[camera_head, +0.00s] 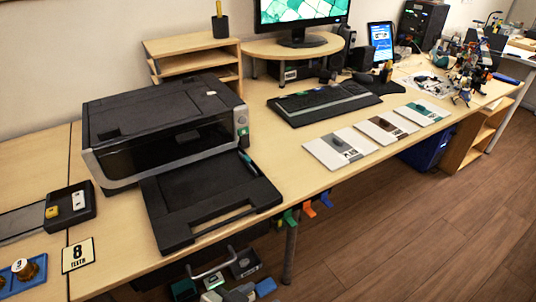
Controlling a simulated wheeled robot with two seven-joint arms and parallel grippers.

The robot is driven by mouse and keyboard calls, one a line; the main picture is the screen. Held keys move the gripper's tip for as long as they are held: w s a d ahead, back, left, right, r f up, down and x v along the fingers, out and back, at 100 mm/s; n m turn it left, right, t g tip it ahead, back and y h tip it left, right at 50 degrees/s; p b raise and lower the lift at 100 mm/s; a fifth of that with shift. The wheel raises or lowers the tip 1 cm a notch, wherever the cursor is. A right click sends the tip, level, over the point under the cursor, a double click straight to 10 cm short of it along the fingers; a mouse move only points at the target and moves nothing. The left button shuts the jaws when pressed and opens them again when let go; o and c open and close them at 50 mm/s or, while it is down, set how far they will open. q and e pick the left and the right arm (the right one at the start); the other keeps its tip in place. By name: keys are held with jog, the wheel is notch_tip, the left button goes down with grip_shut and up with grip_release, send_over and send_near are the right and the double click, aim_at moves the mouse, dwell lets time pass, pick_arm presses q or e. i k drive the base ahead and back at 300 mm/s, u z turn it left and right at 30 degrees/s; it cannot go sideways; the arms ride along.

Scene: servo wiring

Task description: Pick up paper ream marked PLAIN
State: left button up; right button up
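Three flat white paper reams lie in a row near the front edge of the desk, right of the printer. The nearest ream (340,149) has a grey band and a dark printed label. The middle ream (386,127) has a brown band. The farthest ream (422,112) has a teal band. The lettering is too small to read surely, so I cannot tell which ream is marked PLAIN. Neither of my grippers is in view.
A black printer (165,125) with its tray (207,197) pulled out stands left of the reams. A keyboard (325,102) lies behind them. Coloured clips (308,208) hang at the desk edge. Several small objects (465,72) crowd the far right end.

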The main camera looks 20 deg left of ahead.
aim_at(335, 150)
jog(key=z, duration=1.4)
jog(key=i, duration=1.6)
jog(key=u, duration=1.75)
